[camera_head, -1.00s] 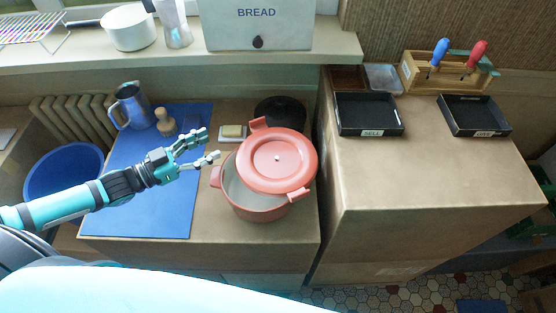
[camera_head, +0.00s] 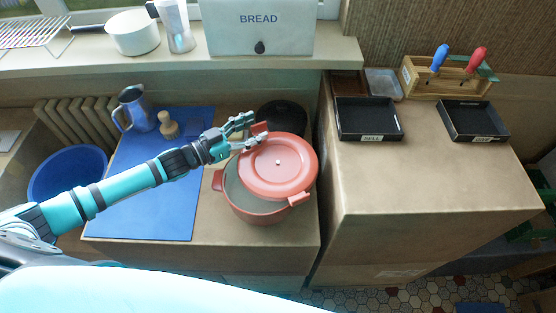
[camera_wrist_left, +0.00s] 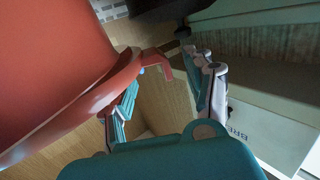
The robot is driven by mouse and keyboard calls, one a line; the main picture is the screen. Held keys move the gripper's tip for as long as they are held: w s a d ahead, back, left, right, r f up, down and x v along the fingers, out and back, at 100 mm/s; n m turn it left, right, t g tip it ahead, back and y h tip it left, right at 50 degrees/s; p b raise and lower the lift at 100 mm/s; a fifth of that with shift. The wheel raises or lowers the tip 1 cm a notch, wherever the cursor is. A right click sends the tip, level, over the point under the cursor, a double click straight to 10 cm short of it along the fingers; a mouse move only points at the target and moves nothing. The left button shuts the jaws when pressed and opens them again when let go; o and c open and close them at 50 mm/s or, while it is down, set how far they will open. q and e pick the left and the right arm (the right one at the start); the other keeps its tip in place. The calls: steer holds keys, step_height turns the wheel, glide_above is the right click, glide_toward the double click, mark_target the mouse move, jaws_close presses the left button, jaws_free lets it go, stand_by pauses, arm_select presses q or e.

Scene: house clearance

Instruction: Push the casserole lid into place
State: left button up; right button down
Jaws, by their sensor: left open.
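The red casserole pot (camera_head: 250,212) stands on the brown worktop, with a side handle at its left. Its red lid (camera_head: 285,170) lies over it, shifted to the upper right, so a crescent of the pot's inside shows at the left. My left gripper (camera_head: 256,128) is open at the lid's far-left handle (camera_head: 262,128). In the left wrist view, the lid's handle (camera_wrist_left: 156,60) reaches into the space between the fingers of the left gripper (camera_wrist_left: 165,70); I cannot tell if they touch. My right gripper is not in view.
A black pot (camera_head: 283,115) stands behind the lid. Black trays (camera_head: 368,120) sit on the higher cabinet at right. The shelf (camera_head: 180,60) runs behind.

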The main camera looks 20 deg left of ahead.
arm_select(q)
steer(key=shift+w+d, duration=0.25)
steer(key=shift+w, duration=0.05)
steer(key=shift+c, duration=0.3)
jaws_close()
